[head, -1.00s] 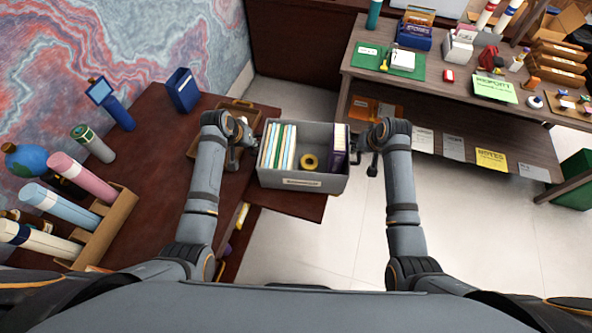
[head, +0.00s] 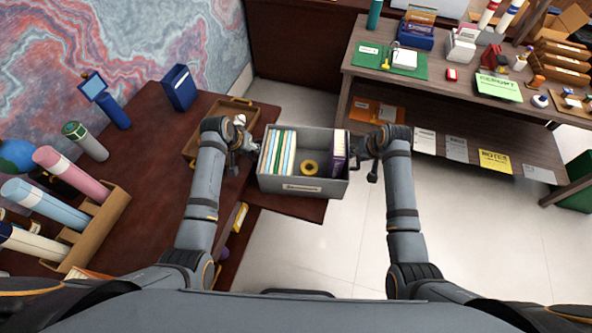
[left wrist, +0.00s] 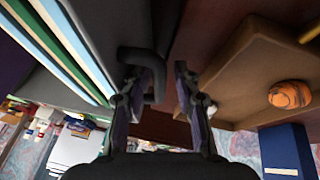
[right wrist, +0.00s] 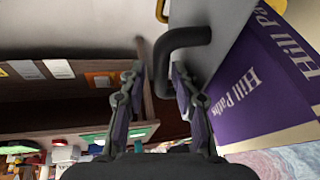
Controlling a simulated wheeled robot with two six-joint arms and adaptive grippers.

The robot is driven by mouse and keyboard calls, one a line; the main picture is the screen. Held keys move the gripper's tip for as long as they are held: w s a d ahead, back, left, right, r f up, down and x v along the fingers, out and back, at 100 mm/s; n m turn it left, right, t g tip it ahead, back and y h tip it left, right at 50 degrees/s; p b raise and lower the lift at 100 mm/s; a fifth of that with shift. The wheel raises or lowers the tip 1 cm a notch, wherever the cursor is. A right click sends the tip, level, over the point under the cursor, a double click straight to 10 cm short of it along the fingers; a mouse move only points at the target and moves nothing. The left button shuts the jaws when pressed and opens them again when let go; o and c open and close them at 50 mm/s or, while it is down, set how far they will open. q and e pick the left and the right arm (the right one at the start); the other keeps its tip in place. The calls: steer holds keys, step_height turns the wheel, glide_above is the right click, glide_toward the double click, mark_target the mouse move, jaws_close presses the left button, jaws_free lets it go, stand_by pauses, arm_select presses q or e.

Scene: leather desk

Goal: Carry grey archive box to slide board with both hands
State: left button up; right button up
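The grey archive box (head: 303,187) is upright in the middle of the head view, above or on the dark wooden slide board (head: 290,207) jutting from the left desk. It holds upright folders, purple books and a yellow tape roll. My left gripper (head: 246,146) is at its left side; in the left wrist view (left wrist: 156,75) its fingers are apart, with the black handle (left wrist: 150,58) between them, nearer one finger. My right gripper (head: 366,156) is at its right side; in the right wrist view (right wrist: 158,75) its fingers stand apart around the other handle (right wrist: 182,40). Contact under the box is hidden.
A wooden tray (head: 193,145) lies on the left desk (head: 150,165) close to my left gripper. A blue holder (head: 180,88) and several rolled tubes stand further left. A loaded shelf table (head: 460,92) stands at the right; open floor (head: 440,240) lies before it.

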arm_select(q)
steer(key=v, duration=0.8)
arm_select(e)
steer(key=v, duration=1.2)
